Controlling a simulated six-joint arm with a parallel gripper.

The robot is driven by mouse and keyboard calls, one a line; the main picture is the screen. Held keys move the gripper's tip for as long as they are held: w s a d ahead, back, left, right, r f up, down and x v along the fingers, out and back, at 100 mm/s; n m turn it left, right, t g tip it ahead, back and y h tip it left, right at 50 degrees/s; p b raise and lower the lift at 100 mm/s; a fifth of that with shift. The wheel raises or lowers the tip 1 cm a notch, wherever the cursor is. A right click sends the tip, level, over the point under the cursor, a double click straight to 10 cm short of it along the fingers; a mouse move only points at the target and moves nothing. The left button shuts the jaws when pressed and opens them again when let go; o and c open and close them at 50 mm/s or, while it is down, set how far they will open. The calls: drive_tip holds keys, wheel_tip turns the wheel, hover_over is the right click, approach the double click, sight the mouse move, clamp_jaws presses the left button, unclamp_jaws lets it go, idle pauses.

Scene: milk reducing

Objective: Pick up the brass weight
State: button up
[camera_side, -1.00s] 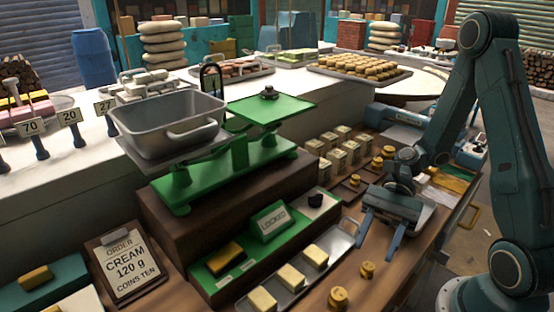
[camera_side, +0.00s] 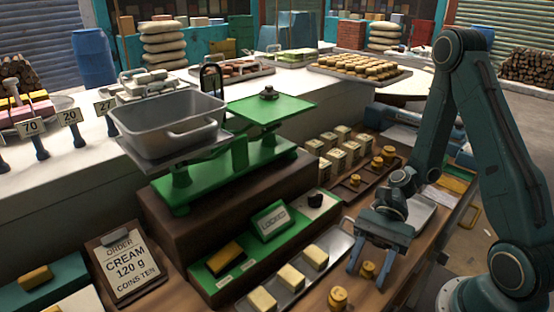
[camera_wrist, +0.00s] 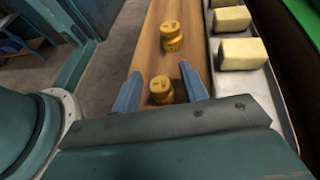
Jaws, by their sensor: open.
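Two brass weights stand on the wooden counter near its front edge. The nearer-to-gripper brass weight (camera_side: 368,269) sits just beneath and between my open fingers. Whether a finger touches the weight I cannot tell.
A metal tray (camera_side: 330,278) with several cream blocks lies close beside the weights. More brass weights (camera_side: 388,153) stand on a dark tray behind the gripper. A green balance scale (camera_side: 238,160) stands on a wooden block at left.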

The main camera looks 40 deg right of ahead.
sight(368, 265)
drive_tip(key=shift+c, duration=0.4)
clamp_jaws()
drive_tip(key=shift+r, duration=0.2)
drive_tip(key=shift+r, duration=4.8)
